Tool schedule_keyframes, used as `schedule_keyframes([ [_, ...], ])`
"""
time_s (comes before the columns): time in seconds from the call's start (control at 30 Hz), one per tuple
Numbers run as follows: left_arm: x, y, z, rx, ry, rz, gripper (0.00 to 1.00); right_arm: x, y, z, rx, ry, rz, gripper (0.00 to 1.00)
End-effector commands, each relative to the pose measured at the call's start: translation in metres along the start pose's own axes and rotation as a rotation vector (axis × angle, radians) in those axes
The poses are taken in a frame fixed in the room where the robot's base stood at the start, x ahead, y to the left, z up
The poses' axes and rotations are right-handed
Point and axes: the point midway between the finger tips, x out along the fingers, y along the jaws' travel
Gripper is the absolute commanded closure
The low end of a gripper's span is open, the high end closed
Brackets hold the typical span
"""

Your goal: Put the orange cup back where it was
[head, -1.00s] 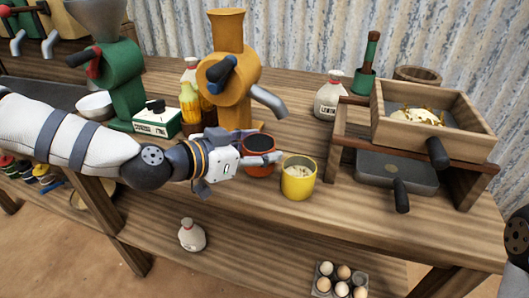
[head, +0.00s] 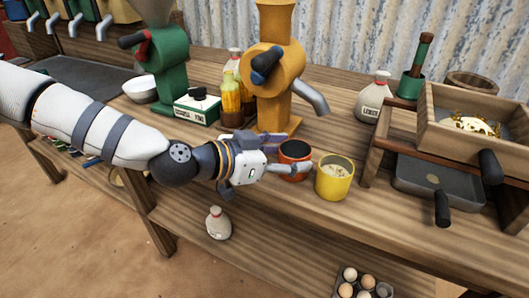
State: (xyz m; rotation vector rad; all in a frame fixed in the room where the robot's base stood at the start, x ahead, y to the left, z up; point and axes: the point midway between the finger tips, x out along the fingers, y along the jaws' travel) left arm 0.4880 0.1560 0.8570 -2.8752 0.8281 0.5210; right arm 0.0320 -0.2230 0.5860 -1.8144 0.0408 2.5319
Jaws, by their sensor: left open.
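The orange cup (head: 292,160), dark inside, stands upright on the wooden counter in front of the orange mill (head: 272,85). A yellow cup (head: 334,181) with pale contents stands just right of it. My left gripper (head: 283,156) comes in from the left, low over the counter, and is open at the orange cup. One finger reaches across the cup's front and hides part of its wall. The other finger is hard to make out behind, and I cannot tell whether either touches the cup. My right gripper is not in view.
A green mill (head: 163,65), white bowl (head: 140,89), green-and-white box (head: 197,106) and sauce bottles (head: 231,98) stand behind my left arm. A white bottle (head: 373,98) and wooden sifter stand (head: 455,128) are at right. A lower shelf holds another bottle (head: 218,223) and eggs (head: 365,284).

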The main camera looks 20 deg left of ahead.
Motion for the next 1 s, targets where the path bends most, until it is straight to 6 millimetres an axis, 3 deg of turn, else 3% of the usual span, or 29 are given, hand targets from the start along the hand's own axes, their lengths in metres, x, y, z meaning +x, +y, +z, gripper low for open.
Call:
schedule_keyframes([
  [0.03,-0.014,0.0,-0.01,0.002,0.013,-0.004,0.4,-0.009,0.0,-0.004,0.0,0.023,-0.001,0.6],
  [0.33,-0.085,-0.001,-0.015,0.007,0.024,-0.008,0.4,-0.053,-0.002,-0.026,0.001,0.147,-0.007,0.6],
  [0.5,-0.1,0.0,-0.009,0.005,0.015,-0.004,0.4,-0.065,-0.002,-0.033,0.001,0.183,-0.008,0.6],
  [0.67,-0.1,0.003,0.001,-0.007,-0.008,0.005,0.4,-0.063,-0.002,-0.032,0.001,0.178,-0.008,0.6],
  [0.77,-0.095,0.025,0.04,-0.088,-0.134,0.048,0.4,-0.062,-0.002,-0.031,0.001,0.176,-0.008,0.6],
  [0.87,-0.102,0.069,0.12,-0.259,-0.41,0.087,0.4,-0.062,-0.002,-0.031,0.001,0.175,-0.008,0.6],
  [0.9,-0.113,0.089,0.159,-0.334,-0.547,0.081,0.4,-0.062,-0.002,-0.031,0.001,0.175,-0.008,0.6],
  [1.0,-0.162,0.129,0.244,-0.481,-0.879,0.002,0.4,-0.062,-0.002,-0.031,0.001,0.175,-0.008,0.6],
])
